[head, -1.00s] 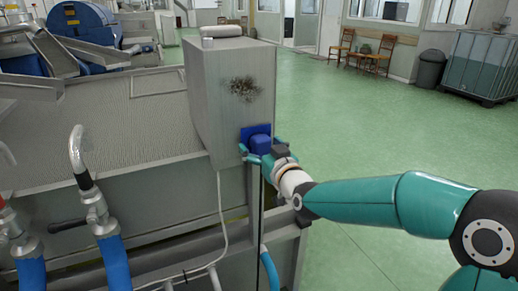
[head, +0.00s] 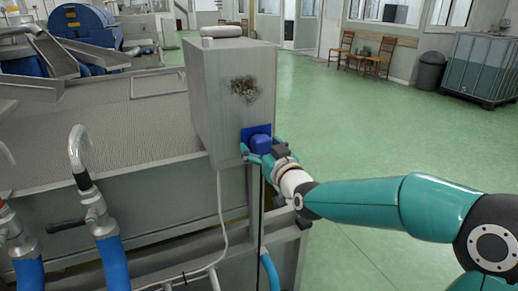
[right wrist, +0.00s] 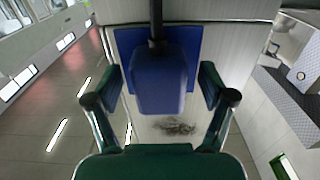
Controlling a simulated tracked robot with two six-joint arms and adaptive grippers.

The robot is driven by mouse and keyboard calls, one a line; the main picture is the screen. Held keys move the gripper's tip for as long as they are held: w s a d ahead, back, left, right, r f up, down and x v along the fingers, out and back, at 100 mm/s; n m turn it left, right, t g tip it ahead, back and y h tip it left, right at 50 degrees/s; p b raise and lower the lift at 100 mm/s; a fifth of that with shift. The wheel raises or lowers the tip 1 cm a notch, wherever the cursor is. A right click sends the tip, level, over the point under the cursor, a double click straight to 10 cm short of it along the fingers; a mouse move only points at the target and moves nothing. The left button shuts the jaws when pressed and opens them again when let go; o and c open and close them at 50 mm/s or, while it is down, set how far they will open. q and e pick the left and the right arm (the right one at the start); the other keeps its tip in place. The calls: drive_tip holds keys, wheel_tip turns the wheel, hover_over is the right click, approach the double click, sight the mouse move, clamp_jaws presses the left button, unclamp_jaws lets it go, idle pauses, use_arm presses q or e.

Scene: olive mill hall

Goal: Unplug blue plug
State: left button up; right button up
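The blue plug (head: 261,144) sits in a blue square socket plate (head: 248,132) on the front of a grey cabinet, low on its right side. My right gripper (head: 259,156) is at the plug. In the right wrist view, the blue plug (right wrist: 160,85) lies between the two open fingers of my right gripper (right wrist: 160,92), with a narrow gap visible on each side. A dark cable (right wrist: 156,20) runs from the plug, and the blue socket plate (right wrist: 124,45) shows behind it. My left gripper is not in view.
The grey cabinet (head: 205,105) has a dark scorch-like mark (head: 245,89) above the socket. Blue hoses with metal elbow pipes (head: 84,160) stand at the left. A white cable (head: 221,215) hangs below the cabinet.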

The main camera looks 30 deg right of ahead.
sight(265, 150)
clamp_jaws()
drive_tip(key=shift+s, duration=0.15)
drive_tip(key=shift+s+a+b, duration=0.1)
drive_tip(key=shift+s+b, duration=1.05)
drive_tip(key=shift+s, duration=0.75)
drive_tip(key=shift+s+b, duration=0.35)
drive_tip(key=shift+s, duration=0.65)
